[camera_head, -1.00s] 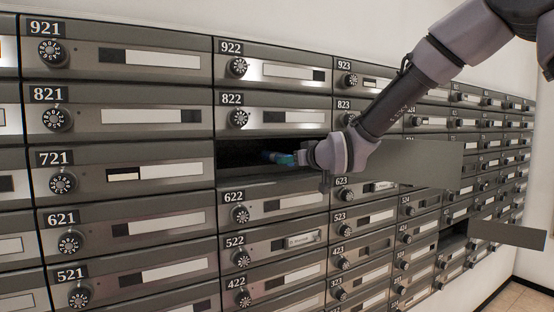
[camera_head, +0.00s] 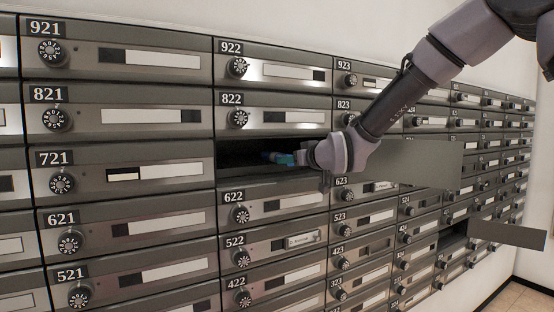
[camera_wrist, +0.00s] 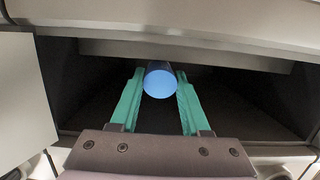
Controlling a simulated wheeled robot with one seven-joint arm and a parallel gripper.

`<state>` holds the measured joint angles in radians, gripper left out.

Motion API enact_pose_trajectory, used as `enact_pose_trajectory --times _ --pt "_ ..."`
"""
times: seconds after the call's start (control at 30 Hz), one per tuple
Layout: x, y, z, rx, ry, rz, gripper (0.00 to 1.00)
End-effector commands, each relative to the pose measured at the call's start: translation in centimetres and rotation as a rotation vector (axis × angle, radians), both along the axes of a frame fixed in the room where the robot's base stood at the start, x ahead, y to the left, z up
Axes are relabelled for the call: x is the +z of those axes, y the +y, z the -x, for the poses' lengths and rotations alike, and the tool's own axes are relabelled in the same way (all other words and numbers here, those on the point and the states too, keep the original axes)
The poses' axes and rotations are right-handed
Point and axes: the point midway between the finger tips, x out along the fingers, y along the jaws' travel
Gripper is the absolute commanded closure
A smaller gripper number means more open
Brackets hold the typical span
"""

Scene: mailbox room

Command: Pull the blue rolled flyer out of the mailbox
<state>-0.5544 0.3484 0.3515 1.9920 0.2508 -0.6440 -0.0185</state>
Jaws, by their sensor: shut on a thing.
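The blue rolled flyer (camera_wrist: 160,82) lies inside the open mailbox compartment, its round end facing the wrist camera. My gripper (camera_wrist: 159,88) has its two green fingers on either side of the roll, shut on it near its end. In the head view, my gripper (camera_head: 287,159) reaches into the dark open mailbox (camera_head: 240,158) between 822 and 622, and the teal fingers show at the opening. A bit of the blue flyer (camera_head: 268,156) shows just past the fingertips. The rest of the roll is hidden in the dark interior.
The mailbox's open door (camera_head: 425,163) sticks out to the right of my wrist; it also shows at the left of the wrist view (camera_wrist: 22,100). Closed mailboxes surround the opening. Another open door (camera_head: 508,234) juts out at the lower right.

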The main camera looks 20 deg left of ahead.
Motion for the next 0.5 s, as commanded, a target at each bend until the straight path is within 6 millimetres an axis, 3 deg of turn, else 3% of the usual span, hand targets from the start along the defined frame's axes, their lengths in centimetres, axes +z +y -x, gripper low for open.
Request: enact_pose_trajectory --times 0.5 --pt "0.55 0.01 -0.01 0.0 -0.001 -0.002 1.0"
